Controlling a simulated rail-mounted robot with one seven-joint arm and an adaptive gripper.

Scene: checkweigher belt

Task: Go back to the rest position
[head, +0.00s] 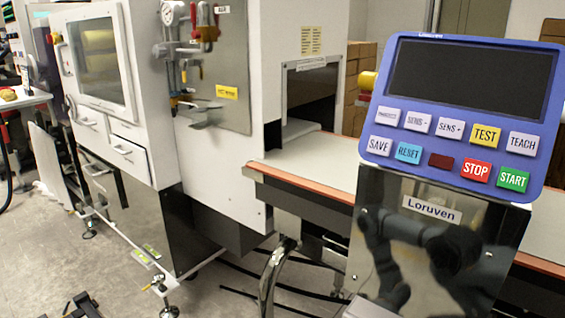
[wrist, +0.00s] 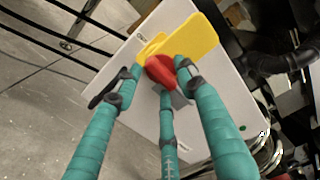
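My gripper (wrist: 160,78) shows in the wrist view as three teal fingers with dark grey joints, their tips drawn in around a red piece (wrist: 160,71). A flat yellow piece (wrist: 195,40) lies right beside the red piece, just beyond the tips. I cannot tell whether the fingers press on the red piece or only surround it. Behind them is a white panel (wrist: 118,65), tilted in the picture. The gripper cannot be made out directly in the head view; a dark arm shows only as a reflection.
In the head view, a blue control panel (head: 550,60) stands on a shiny Loruven cabinet (head: 410,240) at right. The conveyor belt (head: 310,160) runs behind it. A white machine (head: 155,100) stands at left. Grey floor (head: 215,290) with black cables lies in front.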

